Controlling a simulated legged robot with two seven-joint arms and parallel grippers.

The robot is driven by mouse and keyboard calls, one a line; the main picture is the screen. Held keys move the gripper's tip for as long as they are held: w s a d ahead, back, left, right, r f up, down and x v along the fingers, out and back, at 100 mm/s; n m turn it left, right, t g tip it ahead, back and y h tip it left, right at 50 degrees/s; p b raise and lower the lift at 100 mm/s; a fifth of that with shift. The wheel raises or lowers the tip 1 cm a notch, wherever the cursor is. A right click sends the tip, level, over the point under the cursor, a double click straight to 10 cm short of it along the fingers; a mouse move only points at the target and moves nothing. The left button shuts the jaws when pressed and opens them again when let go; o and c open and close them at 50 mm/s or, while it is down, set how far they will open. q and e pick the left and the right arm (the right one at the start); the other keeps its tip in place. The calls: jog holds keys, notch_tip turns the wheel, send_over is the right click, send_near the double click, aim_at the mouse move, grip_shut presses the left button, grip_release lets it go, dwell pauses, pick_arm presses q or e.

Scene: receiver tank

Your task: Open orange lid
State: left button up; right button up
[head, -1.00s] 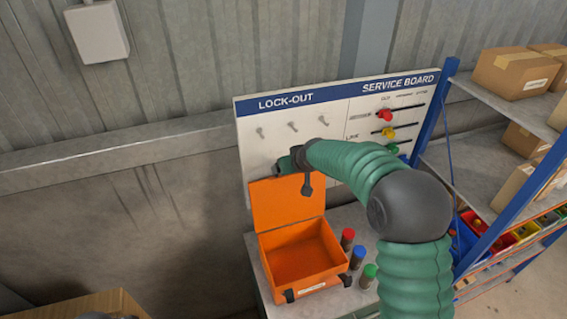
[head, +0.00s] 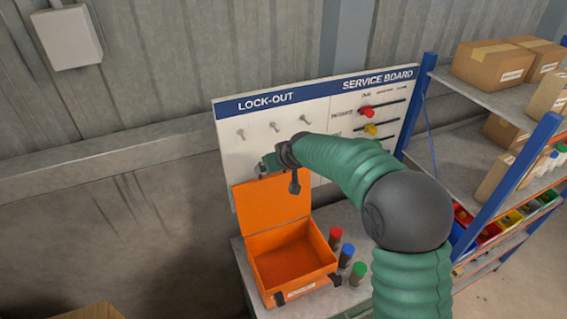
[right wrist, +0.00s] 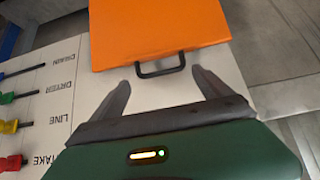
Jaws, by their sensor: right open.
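An orange box (head: 310,277) stands on the grey bench with its orange lid (head: 273,208) raised upright at the back. The inside of the box is open to view and looks empty. My right gripper (head: 266,164) is above and behind the lid's top edge, in front of the lock-out board. In the right wrist view the right gripper (right wrist: 162,84) is open, with its two fingers apart. A black handle (right wrist: 160,66) on the orange lid (right wrist: 155,30) lies just beyond and between the fingertips. My left gripper is not in view.
Red (head: 336,237), blue (head: 346,254) and green (head: 358,273) capped cylinders stand right of the box on the bench. The service board (head: 240,160) with hooks and coloured sliders stands behind. A blue shelf rack (head: 480,215) with cartons is at the right.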

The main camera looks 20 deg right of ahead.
jog(key=b+v, duration=0.4)
jog(key=v, duration=0.9)
jog(key=shift+s+r, duration=0.25)
jog(key=s+a+f+g+b, duration=0.1)
jog(key=s+a+f+g, duration=0.2)
jog(key=s+f, duration=1.05)
jog(key=s+a+f+g+b, duration=0.2)
jog(key=s+a+f+g, duration=0.1)
jog(key=s+f, duration=1.05)
jog(key=b+x, duration=1)
jog(key=x, duration=0.4)
jog(key=shift+d+b, duration=0.2)
jog(key=shift+b, duration=0.1)
